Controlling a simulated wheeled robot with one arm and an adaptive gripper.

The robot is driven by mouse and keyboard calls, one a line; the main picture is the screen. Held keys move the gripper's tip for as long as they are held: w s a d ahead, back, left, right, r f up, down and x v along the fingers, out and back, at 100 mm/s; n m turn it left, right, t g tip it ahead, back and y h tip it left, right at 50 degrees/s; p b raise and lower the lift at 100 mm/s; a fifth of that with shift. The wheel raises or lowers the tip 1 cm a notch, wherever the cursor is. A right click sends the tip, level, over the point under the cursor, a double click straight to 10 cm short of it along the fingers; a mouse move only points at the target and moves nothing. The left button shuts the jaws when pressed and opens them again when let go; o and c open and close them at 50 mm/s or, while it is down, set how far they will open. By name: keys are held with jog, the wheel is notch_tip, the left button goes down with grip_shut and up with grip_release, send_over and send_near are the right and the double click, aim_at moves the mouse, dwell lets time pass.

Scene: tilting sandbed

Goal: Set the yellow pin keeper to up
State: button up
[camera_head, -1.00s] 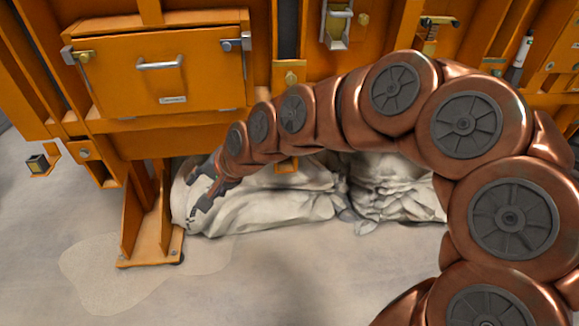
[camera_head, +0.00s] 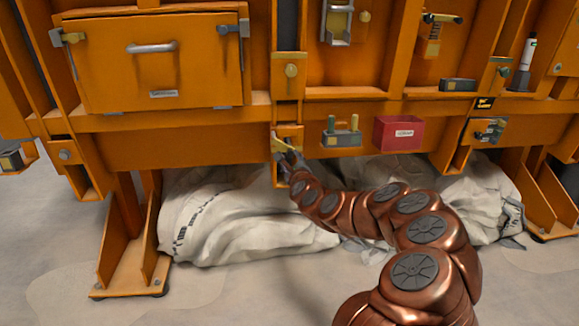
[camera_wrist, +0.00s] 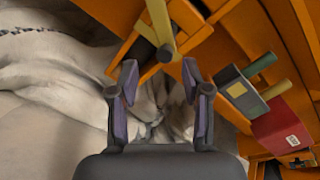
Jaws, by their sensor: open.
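The keeper lies just beyond the fingertips, and I see no clear contact. In the head view my gripper (camera_head: 292,160) is small and partly covers the bracket, so the fingers are hard to make out.
White sacks (camera_head: 240,215) lie below, behind my arm. An orange leg (camera_head: 130,245) stands at left. The floor in front is open.

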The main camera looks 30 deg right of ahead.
aim_at(291, 154)
jog(key=shift+w+d+f+m+h+b, duration=0.15)
jog(key=shift+w+d+b, duration=0.05)
jog(key=shift+w+d, duration=0.3)
jog(key=shift+w+d+f+m+h+b, duration=0.15)
jog(key=shift+w+d, duration=0.2)
jog(key=shift+w, duration=0.1)
jog(key=shift+x, duration=0.8)
jog(key=shift+b+x, duration=0.75)
jog(key=shift+x, duration=0.85)
jog(key=shift+w+d, duration=0.15)
jog(key=shift+w, duration=0.25)
jog(key=shift+r, duration=0.1)
jog(key=shift+c, duration=0.4)
